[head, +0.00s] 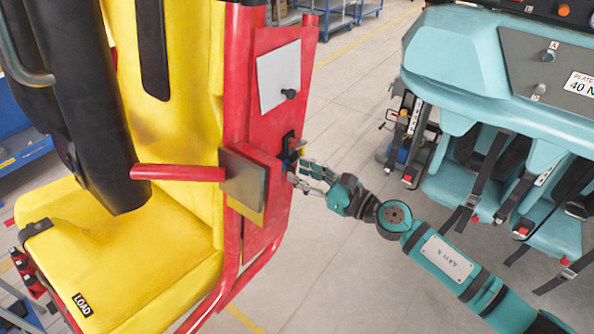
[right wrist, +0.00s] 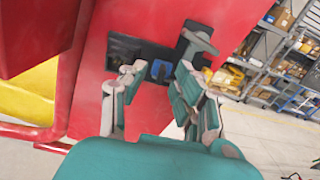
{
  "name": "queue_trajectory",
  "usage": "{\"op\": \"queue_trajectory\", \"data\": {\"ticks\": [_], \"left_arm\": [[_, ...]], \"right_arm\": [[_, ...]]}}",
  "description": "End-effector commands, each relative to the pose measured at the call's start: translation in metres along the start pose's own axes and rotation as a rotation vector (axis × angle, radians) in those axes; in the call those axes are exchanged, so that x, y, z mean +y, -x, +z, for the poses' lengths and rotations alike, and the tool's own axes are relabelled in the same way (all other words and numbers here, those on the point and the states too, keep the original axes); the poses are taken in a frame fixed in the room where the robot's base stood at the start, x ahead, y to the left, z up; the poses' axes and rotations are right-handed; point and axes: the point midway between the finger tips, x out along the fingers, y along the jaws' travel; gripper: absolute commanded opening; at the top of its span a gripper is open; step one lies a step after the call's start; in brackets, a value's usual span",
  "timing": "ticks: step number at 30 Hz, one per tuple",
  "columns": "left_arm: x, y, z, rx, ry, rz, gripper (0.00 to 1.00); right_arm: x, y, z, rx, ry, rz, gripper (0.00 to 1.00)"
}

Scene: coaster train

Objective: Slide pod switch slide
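The pod is a yellow seat (head: 130,250) in a red frame (head: 262,125). A dark switch plate (head: 290,140) is set in the frame's red side; it also shows in the right wrist view (right wrist: 128,50). On it, the right wrist view shows a grey handle (right wrist: 198,42) and a small blue part (right wrist: 160,70). My right gripper (head: 298,172) is at the plate, its fingers spread, with the blue part visible between the fingertips (right wrist: 157,78). The right finger is close to the grey handle; I cannot tell whether they touch. My left gripper is not in view.
A teal machine with seats (head: 480,60) stands at the right. Shelves with boxes (right wrist: 285,60) are behind. Grey floor (head: 345,110) lies open between.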

Motion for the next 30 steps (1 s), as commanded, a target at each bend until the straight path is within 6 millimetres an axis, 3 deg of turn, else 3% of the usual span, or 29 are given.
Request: {"op": "queue_trajectory", "data": {"ticks": [6,13,18,30], "left_arm": [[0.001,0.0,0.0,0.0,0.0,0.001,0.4],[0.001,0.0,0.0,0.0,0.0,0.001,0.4],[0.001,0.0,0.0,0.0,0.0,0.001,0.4],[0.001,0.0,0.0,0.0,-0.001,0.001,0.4]], "right_arm": [[0.002,0.048,-0.001,0.003,0.0,0.001,0.31],[0.003,0.088,-0.001,0.002,-0.001,0.002,0.31],[0.004,0.101,0.001,0.001,0.0,0.004,0.31],[0.003,0.102,0.001,0.0,0.001,0.004,0.31]]}}
